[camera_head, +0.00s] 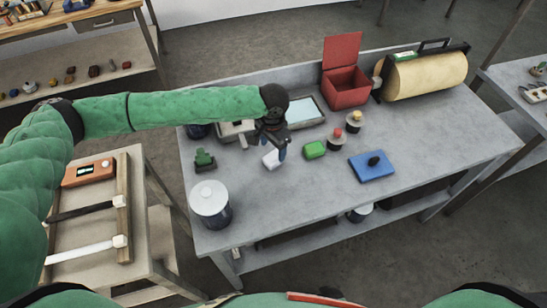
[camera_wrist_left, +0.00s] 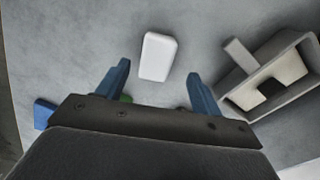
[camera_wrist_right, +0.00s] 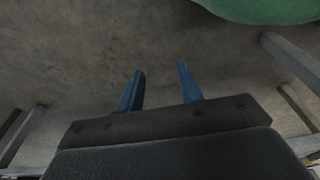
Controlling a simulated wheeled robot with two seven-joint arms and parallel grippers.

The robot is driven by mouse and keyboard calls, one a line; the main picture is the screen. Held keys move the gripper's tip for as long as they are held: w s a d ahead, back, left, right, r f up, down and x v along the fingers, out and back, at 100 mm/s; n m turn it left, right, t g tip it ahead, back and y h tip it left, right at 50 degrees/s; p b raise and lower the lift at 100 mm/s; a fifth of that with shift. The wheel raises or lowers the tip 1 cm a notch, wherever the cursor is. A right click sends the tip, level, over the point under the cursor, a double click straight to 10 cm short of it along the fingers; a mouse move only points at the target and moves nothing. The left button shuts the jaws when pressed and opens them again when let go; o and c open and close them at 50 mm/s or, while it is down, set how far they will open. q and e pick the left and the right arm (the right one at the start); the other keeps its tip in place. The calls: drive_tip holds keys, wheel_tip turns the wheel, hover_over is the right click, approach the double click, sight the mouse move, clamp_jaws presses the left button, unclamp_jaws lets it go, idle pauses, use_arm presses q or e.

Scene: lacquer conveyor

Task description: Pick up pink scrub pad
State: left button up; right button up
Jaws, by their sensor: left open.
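No clearly pink pad shows. A pale, nearly white rounded pad (camera_head: 270,161) lies flat on the grey table; it also shows in the left wrist view (camera_wrist_left: 158,56), just beyond the fingertips and between their lines. My left gripper (camera_head: 275,149) is open and empty above the table by this pad, pointing down and partly covering it in the head view. A green pad (camera_head: 315,149) lies to the right of it. My right gripper (camera_wrist_right: 161,76) has its blue fingers apart with nothing between them, over bare floor; it is out of the head view.
On the grey table (camera_head: 300,200) stand a white-lidded pot (camera_head: 210,203), a green object (camera_head: 204,160), a blue block with a black knob (camera_head: 372,166), two small knobbed jars (camera_head: 353,121), an open red box (camera_head: 346,90) and a tan roller (camera_head: 425,75). The front middle is clear.

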sight(274, 156)
use_arm(q)
drive_tip(key=f+p, duration=0.1)
drive_tip(key=f, duration=0.1)
drive_tip(key=f+p, duration=0.1)
drive_tip(key=f, duration=0.1)
drive_tip(key=shift+s+d+f+p, duration=0.15)
drive_tip(key=shift+s+p, duration=0.05)
drive_tip(key=shift+p, duration=0.15)
drive_tip(key=shift+f, duration=0.35)
use_arm(e)
drive_tip(key=s+d+f, duration=0.1)
drive_tip(key=s+f, duration=0.1)
drive_tip(key=s+d+f, duration=0.1)
drive_tip(key=s, duration=0.1)
drive_tip(key=shift+d+f, duration=0.15)
drive_tip(key=shift+f, duration=0.25)
use_arm(q)
drive_tip(key=c, duration=1.1)
drive_tip(key=shift+c, duration=0.2)
use_arm(e)
drive_tip(key=shift+w+d, duration=0.1)
use_arm(q)
drive_tip(key=shift+r, duration=0.1)
use_arm(e)
drive_tip(key=shift+f, duration=0.1)
